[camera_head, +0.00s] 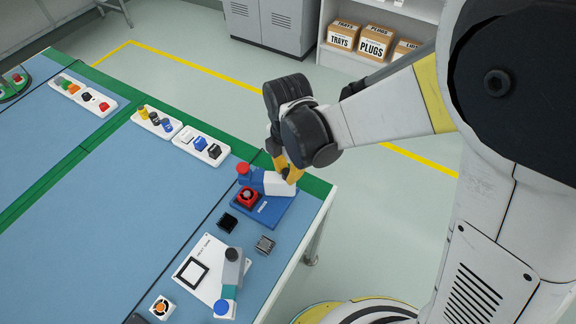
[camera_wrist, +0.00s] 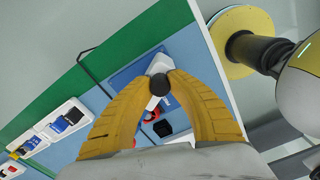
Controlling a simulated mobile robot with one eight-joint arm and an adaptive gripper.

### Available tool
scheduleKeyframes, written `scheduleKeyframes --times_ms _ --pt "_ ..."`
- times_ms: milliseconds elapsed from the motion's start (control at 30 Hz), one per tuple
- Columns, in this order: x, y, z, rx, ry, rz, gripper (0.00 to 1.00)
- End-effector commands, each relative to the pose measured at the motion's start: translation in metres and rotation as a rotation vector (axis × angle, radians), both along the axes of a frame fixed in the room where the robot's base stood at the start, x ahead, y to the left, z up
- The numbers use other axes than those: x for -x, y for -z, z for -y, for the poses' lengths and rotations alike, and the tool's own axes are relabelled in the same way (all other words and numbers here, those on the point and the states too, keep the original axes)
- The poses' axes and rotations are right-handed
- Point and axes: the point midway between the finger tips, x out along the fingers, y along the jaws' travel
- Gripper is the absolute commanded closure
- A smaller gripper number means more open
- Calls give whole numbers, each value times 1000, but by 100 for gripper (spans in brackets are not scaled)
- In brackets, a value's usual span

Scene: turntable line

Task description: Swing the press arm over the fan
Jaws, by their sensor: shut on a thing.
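The blue press base (camera_head: 272,211) sits at the table's right edge. Its press arm (camera_head: 279,184) is white and blue with a red tip (camera_head: 243,169). A red square part with a round grey centre (camera_head: 248,197), which looks like the fan, sits on the base; the red tip is beside it, not over it. My gripper (camera_head: 291,173) is shut on the press arm from above. In the wrist view, my yellow fingers (camera_wrist: 160,76) close around a dark round piece at the white arm (camera_wrist: 160,63). The red part (camera_wrist: 151,116) shows partly between the fingers.
Black (camera_head: 227,222) and grey (camera_head: 265,244) finned blocks lie in front of the base. A white plate (camera_head: 208,255) with a second, blue-tipped arm (camera_head: 230,280) is nearer. A white-orange square part (camera_head: 162,307) lies at the front. Trays of parts (camera_head: 199,146) line the far edge.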

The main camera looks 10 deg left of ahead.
Motion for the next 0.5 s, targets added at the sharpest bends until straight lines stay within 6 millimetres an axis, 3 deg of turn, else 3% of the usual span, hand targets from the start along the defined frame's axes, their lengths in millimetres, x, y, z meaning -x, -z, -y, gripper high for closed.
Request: scheduleKeyframes --times_ms 500 --pt "0 0 0 1 -251 1 100"
